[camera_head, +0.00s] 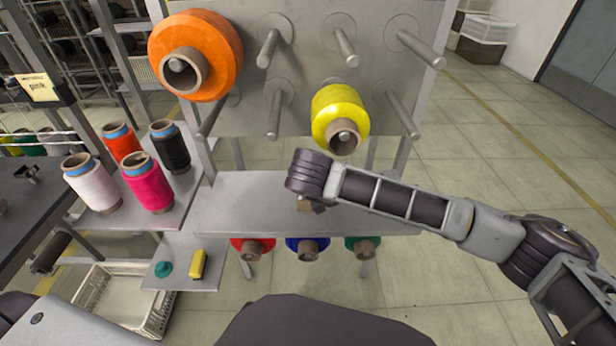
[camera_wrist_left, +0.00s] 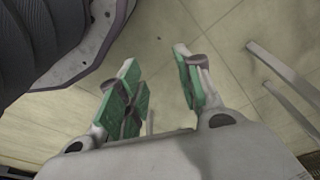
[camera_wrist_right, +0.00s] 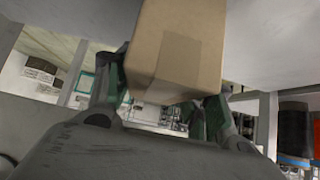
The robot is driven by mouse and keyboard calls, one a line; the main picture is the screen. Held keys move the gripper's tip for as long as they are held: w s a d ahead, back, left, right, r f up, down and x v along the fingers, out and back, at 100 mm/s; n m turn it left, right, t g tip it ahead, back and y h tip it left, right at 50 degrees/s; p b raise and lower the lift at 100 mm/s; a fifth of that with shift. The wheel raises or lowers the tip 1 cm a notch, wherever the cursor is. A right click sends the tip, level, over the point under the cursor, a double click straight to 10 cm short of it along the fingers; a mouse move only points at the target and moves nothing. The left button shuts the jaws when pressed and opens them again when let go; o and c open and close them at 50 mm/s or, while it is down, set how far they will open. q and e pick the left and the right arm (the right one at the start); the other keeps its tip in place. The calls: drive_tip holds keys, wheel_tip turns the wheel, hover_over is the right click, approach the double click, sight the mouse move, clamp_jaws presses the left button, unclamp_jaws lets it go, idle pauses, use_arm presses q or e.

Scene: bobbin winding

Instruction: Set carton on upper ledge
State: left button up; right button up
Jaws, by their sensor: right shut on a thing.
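A small brown carton (camera_wrist_right: 178,50) is held between the fingers of my right gripper (camera_wrist_right: 165,95) in the right wrist view. In the head view most of the carton (camera_head: 311,206) is hidden under my right wrist, above the grey upper ledge (camera_head: 245,205). The ledge surface also shows beside the carton in the right wrist view (camera_wrist_right: 275,40); I cannot tell whether the carton touches it. My left gripper (camera_wrist_left: 160,82) is open and empty over the tiled floor in the left wrist view, outside the head view.
A pegboard with an orange spool (camera_head: 196,55) and a yellow spool (camera_head: 340,115) rises behind the ledge. Red, blue (camera_head: 307,247) and green spools show below its front edge. A side shelf with several spools (camera_head: 148,183) stands at left. The ledge's left part is clear.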

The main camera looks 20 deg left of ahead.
drive_tip(key=shift+f, duration=0.1)
drive_tip(key=o, duration=1.2)
drive_tip(key=shift+c, duration=0.2)
use_arm(q)
drive_tip(key=shift+w+d+r, duration=0.2)
drive_tip(key=shift+w+r, duration=0.15)
drive_tip(key=shift+r, duration=0.25)
drive_tip(key=shift+s+f, duration=0.1)
drive_tip(key=shift+f, duration=0.1)
use_arm(e)
drive_tip(key=shift+r, duration=0.2)
use_arm(q)
drive_tip(key=shift+s+a+f+p, duration=0.1)
drive_tip(key=shift+a+f+p, duration=0.05)
drive_tip(key=shift+f, duration=0.35)
drive_tip(key=shift+s+a+f+p, duration=0.1)
drive_tip(key=shift+s+a+f, duration=0.1)
drive_tip(key=shift+f, duration=0.3)
drive_tip(key=shift+s+a+f+p, duration=0.1)
drive_tip(key=shift+a+f+p, duration=0.05)
drive_tip(key=shift+f, duration=0.35)
use_arm(e)
drive_tip(key=v, duration=1.1)
drive_tip(key=shift+s+d+r, duration=0.15)
drive_tip(key=shift+s+r, duration=0.05)
drive_tip(key=shift+s, duration=0.15)
use_arm(q)
drive_tip(key=shift+w+r, duration=0.1)
drive_tip(key=shift+w, duration=0.05)
